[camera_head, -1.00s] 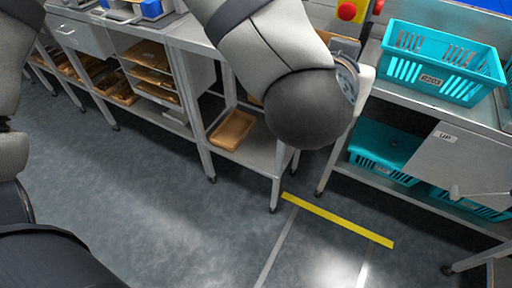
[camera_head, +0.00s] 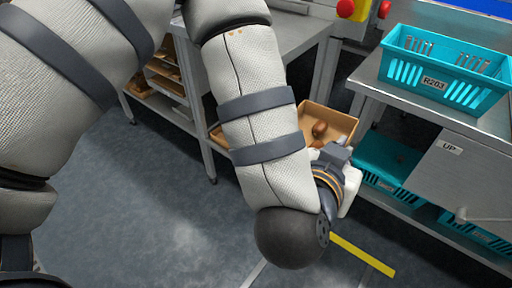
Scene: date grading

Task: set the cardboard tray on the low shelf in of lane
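A brown cardboard tray (camera_head: 343,119) with a few dark dates in it is in the middle right of the head view, in front of the gap between the two benches. My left gripper (camera_head: 335,153) is at the tray's near wall and appears shut on it; the fingertips are mostly hidden. The tray looks held up in the air, slightly tilted. Part of another brown tray (camera_head: 217,136) shows on the low shelf of the left bench, mostly behind my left arm. My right gripper is not in view.
A teal crate labelled R203 (camera_head: 432,83) stands on the right bench, with more teal crates (camera_head: 385,163) on its lower shelf. An UP panel (camera_head: 455,165) hangs there. A yellow floor strip (camera_head: 362,255) lies before it. Red buttons (camera_head: 346,8) are at the back. Open floor lies at lower left.

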